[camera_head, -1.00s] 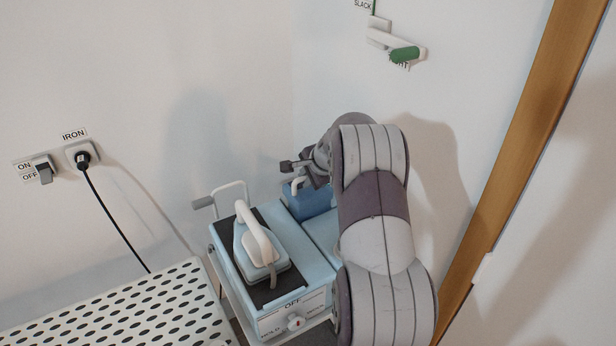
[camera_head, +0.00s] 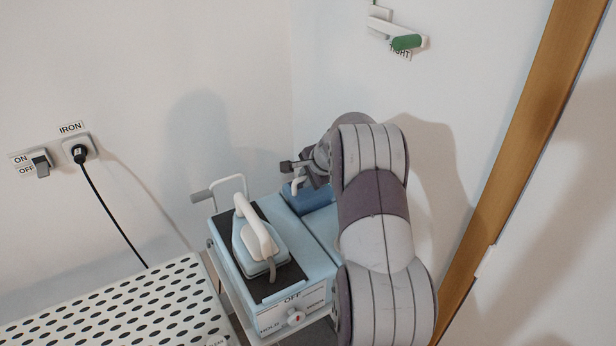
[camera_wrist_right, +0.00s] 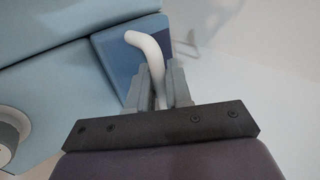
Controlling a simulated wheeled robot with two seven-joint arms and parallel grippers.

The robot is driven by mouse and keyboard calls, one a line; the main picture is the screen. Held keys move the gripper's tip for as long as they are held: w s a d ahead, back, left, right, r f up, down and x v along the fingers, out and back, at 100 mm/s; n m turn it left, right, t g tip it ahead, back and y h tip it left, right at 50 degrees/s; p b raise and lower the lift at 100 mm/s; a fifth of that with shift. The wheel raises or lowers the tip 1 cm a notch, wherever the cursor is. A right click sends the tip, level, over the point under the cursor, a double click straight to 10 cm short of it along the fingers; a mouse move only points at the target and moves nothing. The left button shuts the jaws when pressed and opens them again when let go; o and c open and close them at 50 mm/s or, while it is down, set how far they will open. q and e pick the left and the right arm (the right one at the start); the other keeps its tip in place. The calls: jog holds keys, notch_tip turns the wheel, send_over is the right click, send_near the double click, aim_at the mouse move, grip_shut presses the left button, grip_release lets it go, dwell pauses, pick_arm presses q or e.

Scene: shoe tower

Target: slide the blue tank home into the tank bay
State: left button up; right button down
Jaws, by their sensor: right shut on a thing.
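The dark blue tank (camera_head: 312,199) sits at the far right end of the light blue ironing station (camera_head: 284,214). It also shows in the right wrist view (camera_wrist_right: 112,52). A bent white handle (camera_wrist_right: 150,48) rises from it. My right gripper (camera_head: 298,176) is shut on this handle, with its fingers (camera_wrist_right: 158,84) on either side of it. My right arm hides part of the station's right side. The tank bay is not clearly seen, and I cannot tell how deep the tank sits. My left gripper is not in view.
An iron (camera_head: 260,244) rests on the station's dark pad. A knob (camera_head: 296,318) is on the front. A perforated white board (camera_head: 125,310) lies at lower left. A cord runs down from the wall socket (camera_head: 80,149). A green-tipped lever (camera_head: 406,42) is on the wall.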

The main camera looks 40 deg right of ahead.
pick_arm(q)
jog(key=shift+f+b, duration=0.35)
pick_arm(e)
jog(key=shift+f, duration=0.35)
